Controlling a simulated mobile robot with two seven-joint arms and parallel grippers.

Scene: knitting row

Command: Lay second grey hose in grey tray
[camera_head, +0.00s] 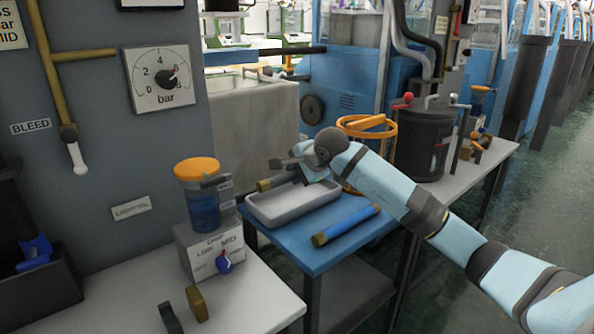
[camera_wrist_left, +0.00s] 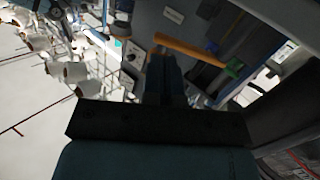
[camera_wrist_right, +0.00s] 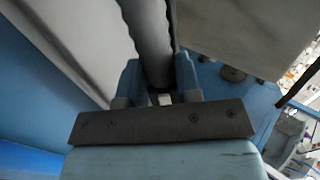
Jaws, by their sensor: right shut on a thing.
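The grey tray (camera_head: 296,212) sits on the blue table top in the head view. My right gripper (camera_head: 285,165) is over the back of the tray and is shut on a grey hose (camera_wrist_right: 149,38), which runs up between the fingers (camera_wrist_right: 160,85) in the right wrist view. A brass hose end (camera_head: 264,185) shows at the tray's back left edge; I cannot tell whether its hose touches the tray. My left gripper (camera_wrist_left: 164,62) is outside the head view; in its wrist view the fingers are together, with no held thing visible.
A blue hose (camera_head: 347,225) with brass ends lies on the blue table (camera_head: 312,259), right of the tray. An orange-lidded jar (camera_head: 203,212) stands on a switch box at left. An orange ring stand (camera_head: 367,127) and a dark canister (camera_head: 424,145) stand behind my right arm.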

